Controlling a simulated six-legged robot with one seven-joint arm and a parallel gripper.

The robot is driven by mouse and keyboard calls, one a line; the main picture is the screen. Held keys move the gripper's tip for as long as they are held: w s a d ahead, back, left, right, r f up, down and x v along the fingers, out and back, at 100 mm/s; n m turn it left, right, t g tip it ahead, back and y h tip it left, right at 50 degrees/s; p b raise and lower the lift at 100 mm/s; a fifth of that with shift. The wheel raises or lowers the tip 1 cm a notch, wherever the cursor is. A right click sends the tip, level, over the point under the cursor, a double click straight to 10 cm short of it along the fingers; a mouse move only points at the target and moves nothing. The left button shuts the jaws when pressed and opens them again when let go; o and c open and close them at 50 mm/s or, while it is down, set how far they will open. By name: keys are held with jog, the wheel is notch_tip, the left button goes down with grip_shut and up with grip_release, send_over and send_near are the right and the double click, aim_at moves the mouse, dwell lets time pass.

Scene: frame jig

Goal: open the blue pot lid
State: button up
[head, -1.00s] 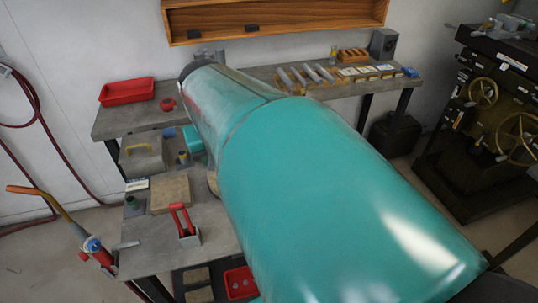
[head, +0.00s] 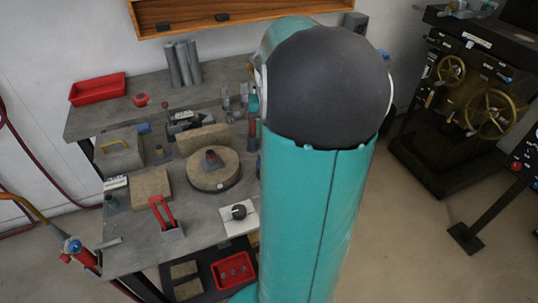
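No blue pot with a lid can be made out for certain. A small blue piece (head: 144,128) sits at the back left of the grey workbench, beside a grey block with a yellow handle; it is too small to tell whether it is a lid. My teal arm with its dark round joint fills the middle of the head view and hides the right part of the bench. My gripper cannot be made out; it is hidden behind the arm or out of frame.
The grey workbench (head: 110,258) bears a red tray (head: 97,90), grey cylinders (head: 182,65), a round tan disc (head: 213,172) with a dark cone, a tan block (head: 151,187) and a red-handled clamp (head: 162,211). A dark machine (head: 440,130) stands right. Floor between is clear.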

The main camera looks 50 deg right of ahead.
notch_tip(320, 180, down, 10)
jog(key=shift+f, duration=0.1)
jog(key=shift+c, duration=0.5)
grip_shut()
